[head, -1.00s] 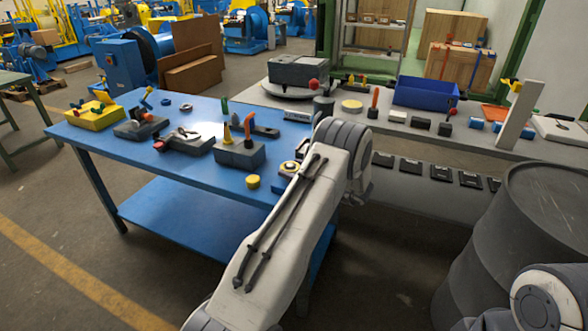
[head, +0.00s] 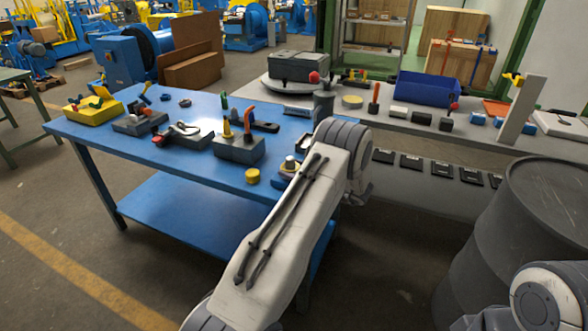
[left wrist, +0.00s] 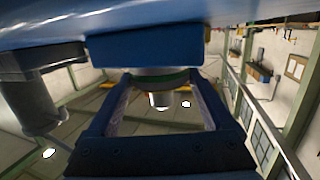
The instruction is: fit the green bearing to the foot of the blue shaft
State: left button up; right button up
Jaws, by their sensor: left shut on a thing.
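My left gripper shows in the left wrist view (left wrist: 160,92), with its two fingers reaching up on either side of a green ring, the green bearing (left wrist: 163,76). It is shut on the bearing. The ring lies against a grey round part below a blue block (left wrist: 145,46). In the head view a small blue piece with a pale top (head: 290,168) stands at the blue table's right end, beside my left forearm. The forearm hides most of the left gripper there. I cannot make out the blue shaft for certain. My right gripper is out of view.
The blue table (head: 190,113) holds a yellow block (head: 93,112), a grey block with upright tools (head: 238,149) and a yellow disc (head: 252,176). A grey bench behind carries a blue bin (head: 425,90). A dark barrel (head: 530,220) stands at right.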

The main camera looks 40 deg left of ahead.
pick_arm(q)
jog(key=o, duration=1.5)
jog(key=d, duration=0.3)
jog(key=d+r+b, duration=0.1)
jog(key=d, duration=0.6)
jog(key=shift+s+d+r, duration=0.2)
jog(key=shift+s+r, duration=0.05)
jog(key=shift+a, duration=0.15)
jog(key=a, duration=0.3)
jog(key=a+f, duration=0.1)
jog(key=a, duration=0.2)
jog(key=a+p, duration=0.1)
jog(key=a, duration=0.3)
jog(key=shift+w+f, duration=0.2)
jog(key=shift+f, duration=0.1)
jog(key=shift+w+a+r+p, duration=0.1)
jog(key=shift+r+p, duration=0.2)
jog(key=shift+r, duration=0.3)
